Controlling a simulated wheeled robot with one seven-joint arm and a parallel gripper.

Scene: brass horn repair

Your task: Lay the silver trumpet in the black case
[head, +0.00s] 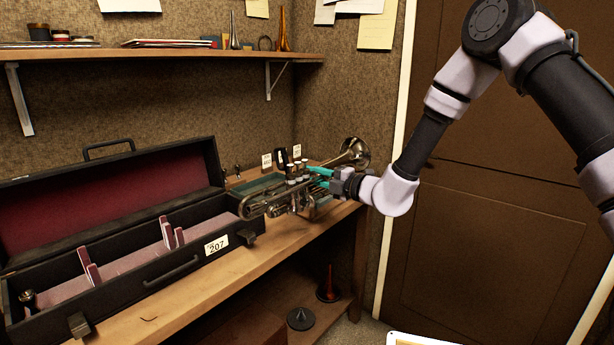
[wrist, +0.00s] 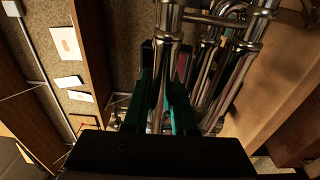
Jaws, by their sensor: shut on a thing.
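The silver trumpet (head: 277,198) is in the head view at the right end of the bench, with its bell toward the back right and its tubing toward the case. My gripper (head: 321,177) is shut on the trumpet near its valves, with teal fingers. In the wrist view my gripper (wrist: 165,105) closes around a silver tube of the trumpet (wrist: 168,50). The black case (head: 170,284) lies open on the bench to the left, lid raised, with a red lining and a tag reading 207. I cannot tell whether the trumpet touches the bench.
The wooden bench (head: 215,283) has a narrow clear strip before the case. A green-lined tray (head: 258,185) and small tagged items sit behind the trumpet. Pink padded dividers (head: 167,232) and a small dark mouthpiece-like piece (head: 29,300) are inside the case. A shelf (head: 160,58) hangs above.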

